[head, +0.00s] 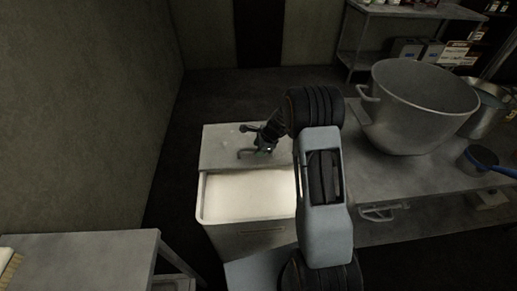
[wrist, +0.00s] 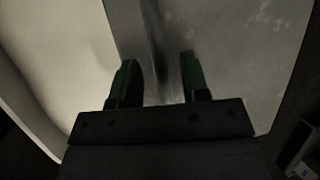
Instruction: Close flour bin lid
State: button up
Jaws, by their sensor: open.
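The flour bin (head: 262,240) stands left of the work table, and its front part is open, showing pale flour (head: 240,193). The grey lid (head: 218,147) covers the rear part of the bin. My gripper (head: 262,143) is low over the lid, near a small handle (head: 246,152). In the wrist view my gripper (wrist: 158,82) is open, its two dark green fingers apart. A grey metal strip (wrist: 160,40) runs between them, with the flour (wrist: 60,50) to the left and the lid (wrist: 245,50) to the right. I cannot tell whether the fingers touch the handle.
Another metal table (head: 90,260) is at front left. A wall (head: 100,100) rises on the left. Dark floor (head: 225,95) lies behind the bin.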

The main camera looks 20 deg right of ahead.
jog(key=shift+f, duration=0.1)
grip_shut()
dwell(0.4)
